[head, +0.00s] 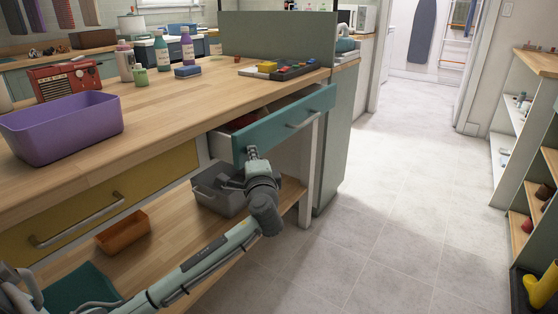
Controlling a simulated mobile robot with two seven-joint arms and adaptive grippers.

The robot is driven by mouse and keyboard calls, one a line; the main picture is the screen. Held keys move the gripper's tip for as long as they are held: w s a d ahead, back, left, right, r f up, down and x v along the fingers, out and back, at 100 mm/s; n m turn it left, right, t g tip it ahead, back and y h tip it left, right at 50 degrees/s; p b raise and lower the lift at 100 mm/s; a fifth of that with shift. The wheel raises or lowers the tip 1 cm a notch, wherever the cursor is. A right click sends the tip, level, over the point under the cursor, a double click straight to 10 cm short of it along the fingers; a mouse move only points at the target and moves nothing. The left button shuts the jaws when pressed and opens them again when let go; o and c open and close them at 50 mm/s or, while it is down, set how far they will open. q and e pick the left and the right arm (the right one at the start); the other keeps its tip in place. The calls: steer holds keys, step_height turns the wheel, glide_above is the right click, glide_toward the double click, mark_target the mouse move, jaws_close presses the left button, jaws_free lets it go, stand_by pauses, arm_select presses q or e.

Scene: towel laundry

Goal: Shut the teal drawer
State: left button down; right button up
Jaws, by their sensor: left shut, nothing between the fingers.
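The teal drawer (285,122) is under the right end of the wooden counter and stands partly open, with reddish items inside. Its front has a light bar handle (303,120). My left gripper (252,151) is shut and empty, at the lower left part of the drawer front. It looks very close to the front; I cannot tell whether it touches. My right gripper is not in view.
A yellow drawer (120,200) is shut to the left. A grey bin (217,192) and an orange box (123,232) stand on the lower shelf. A purple tub (62,128) is on the counter (160,108). The floor (400,200) to the right is clear.

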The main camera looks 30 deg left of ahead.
mark_target(222, 147)
arm_select(q)
steer(key=a, duration=1)
steer(key=shift+w, duration=0.15)
steer(key=shift+a, duration=0.3)
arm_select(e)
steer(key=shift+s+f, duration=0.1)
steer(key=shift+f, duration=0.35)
arm_select(q)
steer(key=shift+a+r, duration=0.1)
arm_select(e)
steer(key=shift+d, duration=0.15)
